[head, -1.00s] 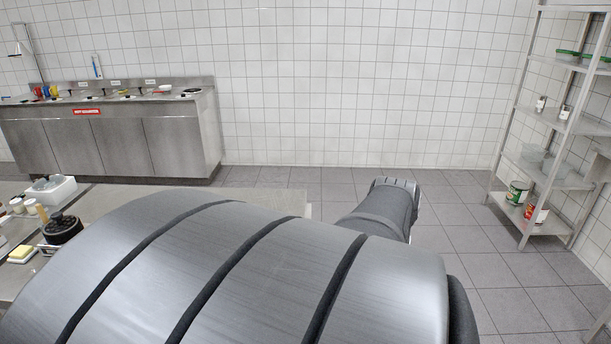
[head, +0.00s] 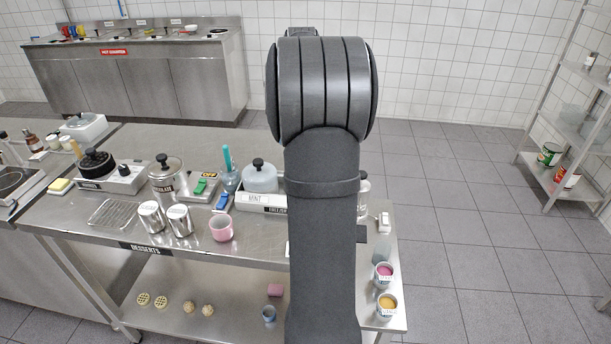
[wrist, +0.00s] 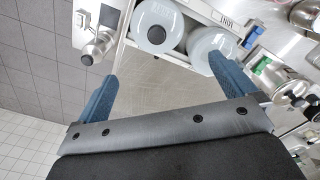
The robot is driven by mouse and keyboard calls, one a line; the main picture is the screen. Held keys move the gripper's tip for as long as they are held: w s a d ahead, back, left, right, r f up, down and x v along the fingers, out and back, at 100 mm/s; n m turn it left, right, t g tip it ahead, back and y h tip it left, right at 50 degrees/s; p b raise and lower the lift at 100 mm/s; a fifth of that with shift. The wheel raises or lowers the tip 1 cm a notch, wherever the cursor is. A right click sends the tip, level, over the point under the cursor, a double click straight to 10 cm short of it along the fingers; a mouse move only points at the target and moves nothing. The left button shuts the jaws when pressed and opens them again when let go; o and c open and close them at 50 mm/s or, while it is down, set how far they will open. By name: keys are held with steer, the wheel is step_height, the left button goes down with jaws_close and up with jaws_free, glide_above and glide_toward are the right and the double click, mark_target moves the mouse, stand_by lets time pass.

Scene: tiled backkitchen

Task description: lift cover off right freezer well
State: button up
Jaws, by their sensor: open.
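The freezer (head: 262,203) is a white box with a MINT label on the dessert table. Its left well has a grey round cover with a black knob (head: 261,180). My arm hides its right part in the head view. In the wrist view, turned about, two grey domed covers sit side by side: the right well's cover (wrist: 151,14) on the left of the picture, the MINT cover (wrist: 204,36) to its right.
A chocolate pot (head: 168,178), steel cups (head: 180,221) and a pink cup (head: 221,229) stand left on the table. Tubs (head: 386,305) are at the right edge.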

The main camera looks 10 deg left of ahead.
step_height(320, 180, down, 9)
steer(key=shift+f, duration=0.1)
steer(key=shift+s+d+f, duration=0.15)
steer(key=shift+d+f, duration=0.05)
steer(key=shift+f, duration=1.15)
steer(key=shift+s+d+f, duration=0.15)
steer(key=shift+f, duration=1.15)
steer(key=shift+c, duration=0.2)
steer(key=c, duration=0.6)
